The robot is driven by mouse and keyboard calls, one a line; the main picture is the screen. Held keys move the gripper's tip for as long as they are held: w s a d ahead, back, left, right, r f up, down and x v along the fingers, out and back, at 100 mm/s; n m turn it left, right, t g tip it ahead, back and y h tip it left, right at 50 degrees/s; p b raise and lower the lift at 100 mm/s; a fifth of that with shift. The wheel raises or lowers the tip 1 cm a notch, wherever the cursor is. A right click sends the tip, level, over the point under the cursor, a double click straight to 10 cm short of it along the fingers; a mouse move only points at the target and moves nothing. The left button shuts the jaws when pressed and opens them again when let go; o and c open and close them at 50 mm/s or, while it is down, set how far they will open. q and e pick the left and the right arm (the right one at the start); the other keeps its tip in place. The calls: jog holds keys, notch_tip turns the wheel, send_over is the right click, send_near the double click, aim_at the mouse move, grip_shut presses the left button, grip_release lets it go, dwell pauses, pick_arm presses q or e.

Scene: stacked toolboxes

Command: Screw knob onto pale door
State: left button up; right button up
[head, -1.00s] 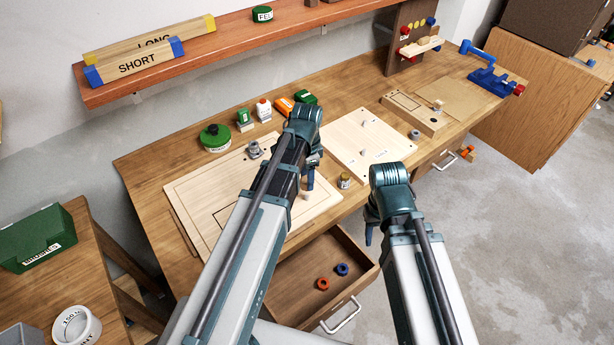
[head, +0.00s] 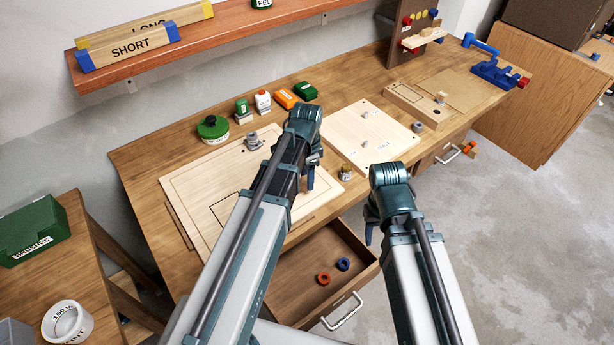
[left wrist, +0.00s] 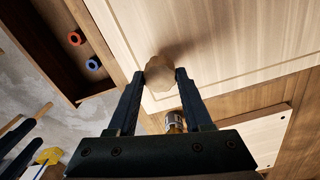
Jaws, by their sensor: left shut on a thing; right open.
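The pale door (head: 195,185) lies flat on the workbench, a light panel with a grooved border; it also fills the upper part of the left wrist view (left wrist: 225,40). My left gripper (head: 309,180) is over the door's right end. In the left wrist view, my left gripper (left wrist: 160,78) is shut on a faceted wooden knob (left wrist: 160,72), seen over the door near its edge. Whether the knob touches the door I cannot tell. In the head view the knob is hidden by the gripper. My right gripper (head: 369,234) is open and empty, in front of the bench.
An open drawer (head: 345,288) with a red ring (head: 323,279) and a blue ring (head: 343,264) juts out below the door. A brass-coloured piece (head: 346,172) stands between the door and a second pale board (head: 350,120). A green tin (head: 213,128) stands behind the door.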

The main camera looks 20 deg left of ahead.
pick_arm(q)
jog(key=shift+f+b, duration=1.2)
jog(key=shift+f, duration=0.05)
dwell(0.4)
jog(key=o, duration=0.4)
grip_shut()
jog(key=m, duration=0.8)
jog(key=shift+m, duration=0.3)
jog(key=m, duration=0.9)
jog(key=shift+m, duration=0.4)
jog(key=shift+o, duration=2.1)
grip_release()
